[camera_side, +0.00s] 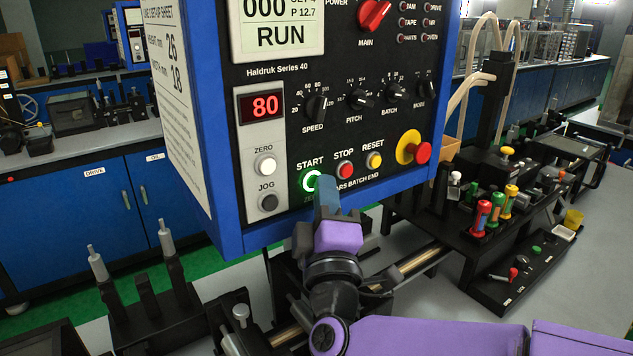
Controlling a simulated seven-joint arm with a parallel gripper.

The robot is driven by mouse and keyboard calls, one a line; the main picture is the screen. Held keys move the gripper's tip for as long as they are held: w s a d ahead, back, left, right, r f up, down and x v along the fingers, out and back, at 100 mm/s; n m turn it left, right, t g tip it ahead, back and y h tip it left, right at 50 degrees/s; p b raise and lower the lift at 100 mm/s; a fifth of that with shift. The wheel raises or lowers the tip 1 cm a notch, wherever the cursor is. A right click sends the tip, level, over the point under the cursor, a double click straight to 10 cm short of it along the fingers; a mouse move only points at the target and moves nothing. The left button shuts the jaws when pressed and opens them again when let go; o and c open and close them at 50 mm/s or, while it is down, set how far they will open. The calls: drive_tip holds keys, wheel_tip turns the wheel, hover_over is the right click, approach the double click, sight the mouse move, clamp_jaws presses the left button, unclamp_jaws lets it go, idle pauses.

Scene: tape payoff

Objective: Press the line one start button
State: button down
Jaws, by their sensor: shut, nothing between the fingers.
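The green START button (307,180) sits low on the black panel of the blue control cabinet (228,240), and its ring is lit. My gripper (322,183) is shut and empty, with its blue-grey fingertips right at the button's lower right side. The fingers cover part of the button and part of the label below it. I cannot tell whether the tips touch the button. The display (278,30) above reads RUN.
The red STOP button (345,170) and yellow RESET button (375,160) sit just right of START. A red emergency knob (422,152) on a yellow base is further right. White ZERO (265,165) and dark JOG (269,202) buttons are left. A black fixture (490,215) stands right.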

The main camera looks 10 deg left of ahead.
drive_tip(key=shift+s+d, duration=0.25)
drive_tip(key=shift+s, duration=0.1)
drive_tip(key=shift+s+d, duration=2.05)
drive_tip(key=shift+d, duration=0.05)
drive_tip(key=w+d+f+m+g+h, duration=0.1)
drive_tip(key=d+f+m+g+h, duration=0.25)
drive_tip(key=d, duration=1.05)
drive_tip(key=d+f+g+h, duration=0.3)
drive_tip(key=d+g+h, duration=0.25)
drive_tip(key=d, duration=0.95)
drive_tip(key=s+d+f+g, duration=0.2)
drive_tip(key=s+d+g, duration=0.1)
drive_tip(key=s+d, duration=0.3)
drive_tip(key=s+d+f+g, duration=0.3)
drive_tip(key=s+d+g, duration=0.15)
drive_tip(key=d, duration=0.35)
drive_tip(key=s+d+f+m+g+y, duration=0.1)
drive_tip(key=s+d, duration=0.3)
drive_tip(key=s, duration=0.4)
drive_tip(key=s+d+f+g+y, duration=0.2)
drive_tip(key=s+d+g+y, duration=0.1)
drive_tip(key=s, duration=0.5)
drive_tip(key=shift+s+d+m+g, duration=0.35)
drive_tip(key=shift+d+g, duration=0.1)
drive_tip(key=shift+d, duration=0.4)
